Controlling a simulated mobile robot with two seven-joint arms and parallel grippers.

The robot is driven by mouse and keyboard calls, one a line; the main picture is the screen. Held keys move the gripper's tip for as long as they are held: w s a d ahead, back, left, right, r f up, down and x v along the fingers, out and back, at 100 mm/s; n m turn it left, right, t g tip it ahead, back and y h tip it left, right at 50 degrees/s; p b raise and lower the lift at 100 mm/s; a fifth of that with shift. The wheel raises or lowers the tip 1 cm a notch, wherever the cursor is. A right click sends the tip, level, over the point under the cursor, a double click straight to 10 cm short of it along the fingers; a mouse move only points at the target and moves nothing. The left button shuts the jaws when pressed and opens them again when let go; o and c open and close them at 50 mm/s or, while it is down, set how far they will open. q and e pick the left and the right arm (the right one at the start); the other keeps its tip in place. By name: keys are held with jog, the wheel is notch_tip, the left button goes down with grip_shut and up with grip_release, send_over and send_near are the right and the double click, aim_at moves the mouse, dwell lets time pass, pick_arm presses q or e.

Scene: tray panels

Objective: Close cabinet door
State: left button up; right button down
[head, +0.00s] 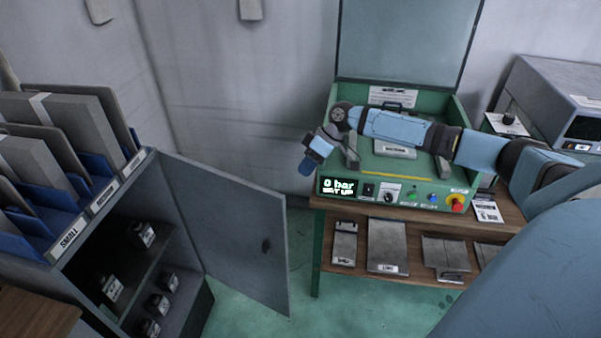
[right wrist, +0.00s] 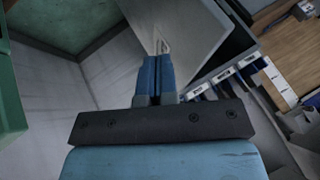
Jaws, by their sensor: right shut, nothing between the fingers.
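The grey cabinet (head: 150,165) stands at the left, and its door (head: 225,225) hangs wide open toward the middle of the room. Several dark labelled containers (head: 143,234) stand on the shelves inside. My right gripper (head: 308,166) is above the floor gap between the door and the green machine, apart from the door. In the right wrist view its blue fingers (right wrist: 160,50) are together and empty, with the grey door (right wrist: 205,32) behind them. My left gripper is out of view.
The green machine (head: 410,180) with its raised lid sits on a wooden bench (head: 325,203) under my right arm. Metal plates (head: 387,245) lie on the lower shelf. Folders in blue holders (head: 30,225) stand on the cabinet. Green floor (head: 255,318) is clear near the door.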

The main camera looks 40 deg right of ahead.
aim_at(283, 199)
jog(key=shift+s+a+f+p, duration=0.1)
jog(key=shift+a+f+p, duration=0.25)
jog(key=shift+a+f, duration=0.9)
jog(key=shift+s+a+f+p, duration=0.1)
jog(key=shift+a+f+p, duration=0.3)
jog(key=shift+a+f, duration=0.8)
jog(key=shift+a+f+p, duration=0.35)
jog(key=shift+a+f, duration=0.45)
jog(key=shift+a, duration=0.85)
jog(key=shift+a, duration=0.1)
